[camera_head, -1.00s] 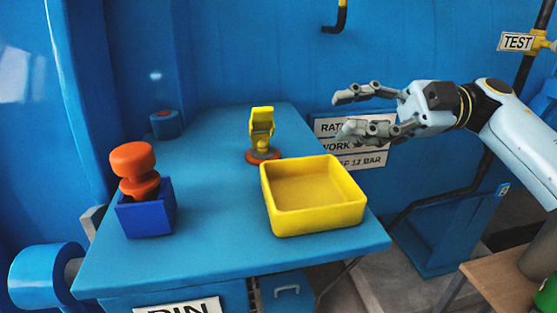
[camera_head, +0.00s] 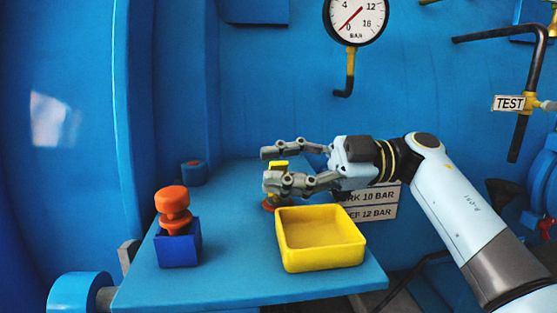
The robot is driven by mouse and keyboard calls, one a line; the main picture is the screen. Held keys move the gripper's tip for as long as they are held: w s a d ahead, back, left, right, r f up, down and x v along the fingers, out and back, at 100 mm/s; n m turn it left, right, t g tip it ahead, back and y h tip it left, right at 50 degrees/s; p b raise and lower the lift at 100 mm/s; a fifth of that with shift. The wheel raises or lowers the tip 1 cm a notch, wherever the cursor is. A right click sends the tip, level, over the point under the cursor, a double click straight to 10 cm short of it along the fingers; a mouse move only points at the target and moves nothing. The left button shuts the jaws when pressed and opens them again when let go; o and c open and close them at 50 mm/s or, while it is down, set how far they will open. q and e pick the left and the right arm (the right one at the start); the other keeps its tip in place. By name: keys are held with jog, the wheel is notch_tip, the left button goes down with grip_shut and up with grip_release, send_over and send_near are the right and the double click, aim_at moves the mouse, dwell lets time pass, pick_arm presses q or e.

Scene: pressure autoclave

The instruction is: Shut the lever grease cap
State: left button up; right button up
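The lever grease cap (camera_head: 278,164) is a small yellow piece on a round orange-red base (camera_head: 267,205), at the back of the blue table. My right gripper (camera_head: 268,168) comes in from the right and hides much of it. Its two grey fingers are apart, and the cap's yellow top shows in the gap between them. I cannot tell whether the fingers touch the cap. My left gripper is not in view.
A yellow tray (camera_head: 320,264) stands on the blue table (camera_head: 225,288), just in front of the cap. An orange knob (camera_head: 173,198) sits on a blue box (camera_head: 178,249) at left. A pressure gauge (camera_head: 356,16) and pipes hang on the wall behind. The table's middle is clear.

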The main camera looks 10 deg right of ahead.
jog(key=shift+a, duration=0.15)
jog(key=shift+c, duration=0.5)
grip_shut()
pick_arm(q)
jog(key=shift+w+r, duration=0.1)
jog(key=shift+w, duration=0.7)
